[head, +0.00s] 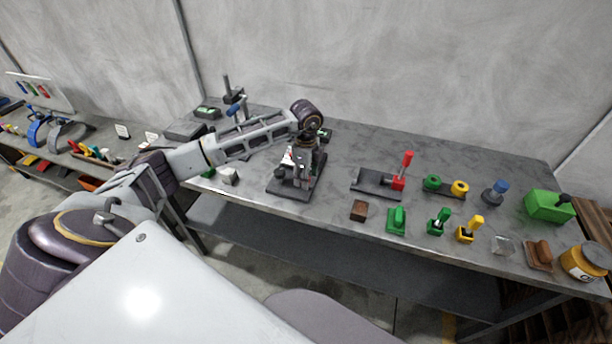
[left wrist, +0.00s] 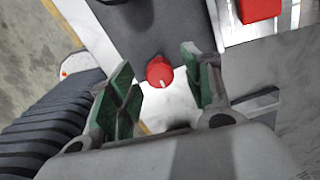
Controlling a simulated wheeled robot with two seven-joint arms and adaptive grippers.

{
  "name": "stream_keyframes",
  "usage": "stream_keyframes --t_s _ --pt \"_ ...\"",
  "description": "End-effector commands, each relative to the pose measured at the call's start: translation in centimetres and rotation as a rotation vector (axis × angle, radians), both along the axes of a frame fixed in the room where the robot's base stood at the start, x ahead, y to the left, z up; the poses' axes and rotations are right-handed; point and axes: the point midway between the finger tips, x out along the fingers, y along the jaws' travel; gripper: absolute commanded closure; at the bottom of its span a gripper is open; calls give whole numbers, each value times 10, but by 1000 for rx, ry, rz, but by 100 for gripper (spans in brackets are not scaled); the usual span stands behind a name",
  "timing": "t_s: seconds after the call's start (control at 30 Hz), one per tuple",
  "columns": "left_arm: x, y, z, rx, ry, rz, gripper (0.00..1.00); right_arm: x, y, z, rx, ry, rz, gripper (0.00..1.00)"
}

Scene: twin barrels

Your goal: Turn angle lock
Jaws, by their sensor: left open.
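A small red knob (left wrist: 160,72) with a white mark shows in the left wrist view. It sits at the end of a dark grey part of the device. My left gripper (left wrist: 158,88) is open, with one green-padded finger on each side of the knob, and there is a visible gap between the fingers and the knob in the picture. In the head view my left gripper (head: 298,159) points down over a dark device with a base plate (head: 284,187) on the table. My gripper and wrist hide much of the device, and the knob cannot be made out there. My right gripper is not in view.
The grey table (head: 340,210) carries a dark fixture with a red lever (head: 402,172) right of the device. Several green and yellow levers stand farther right, near a green box (head: 549,206). A white block (head: 228,176) lies left of the device. A red block (left wrist: 260,9) shows in the left wrist view.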

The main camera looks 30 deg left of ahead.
Motion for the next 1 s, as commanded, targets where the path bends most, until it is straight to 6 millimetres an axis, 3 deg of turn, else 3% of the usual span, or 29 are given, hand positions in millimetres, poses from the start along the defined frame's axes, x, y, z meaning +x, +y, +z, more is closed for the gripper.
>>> stream_keyframes --t_s 0.27,0.8,1.0 --pt "1 0 23 -1 -3 -1 50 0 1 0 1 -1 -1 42" --pt "1 0 99 0 -2 0 50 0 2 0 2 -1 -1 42" --pt "0 0 115 -1 -1 0 50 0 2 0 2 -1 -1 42"
